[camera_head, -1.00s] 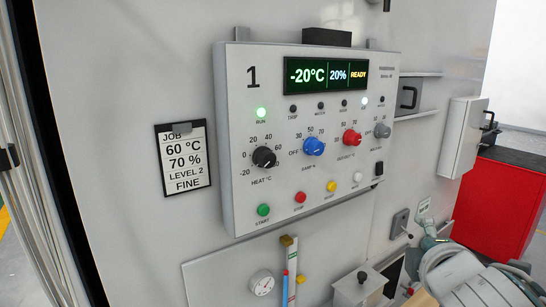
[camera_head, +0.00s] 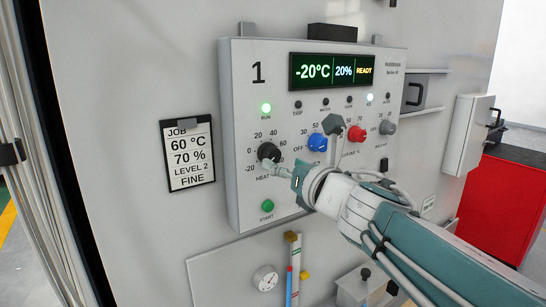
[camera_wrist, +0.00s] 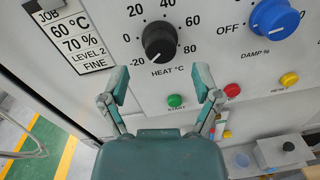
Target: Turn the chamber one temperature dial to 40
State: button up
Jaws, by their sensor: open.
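The panel marked 1 (camera_head: 235,110) carries a black HEAT °C dial (camera_head: 267,151) at its left, with a scale from -20 to 80. In the wrist view the dial (camera_wrist: 159,42) has its white mark toward the lower left, near -20. The display (camera_head: 330,71) reads -20°C, 20% and READY. My gripper (camera_wrist: 161,82) is open and empty, its fingers spread to either side below the dial, apart from it. In the head view my gripper (camera_head: 282,171) is just below and right of the dial, and my arm hides part of the panel's lower right.
A blue DAMP dial (camera_head: 317,142), a red dial (camera_head: 356,133) and a grey dial (camera_head: 387,127) sit to the right. A green START button (camera_head: 267,206) is below. A job card (camera_head: 188,154) reads 60 °C, 70 %, LEVEL 2, FINE. A gauge (camera_head: 265,278) is lower down.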

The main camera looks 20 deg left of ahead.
aim_at(274, 158)
jog(key=shift+x, duration=2.35)
jog(key=shift+c, duration=0.4)
jog(key=shift+s+d, duration=0.1)
jog(key=c, duration=0.9)
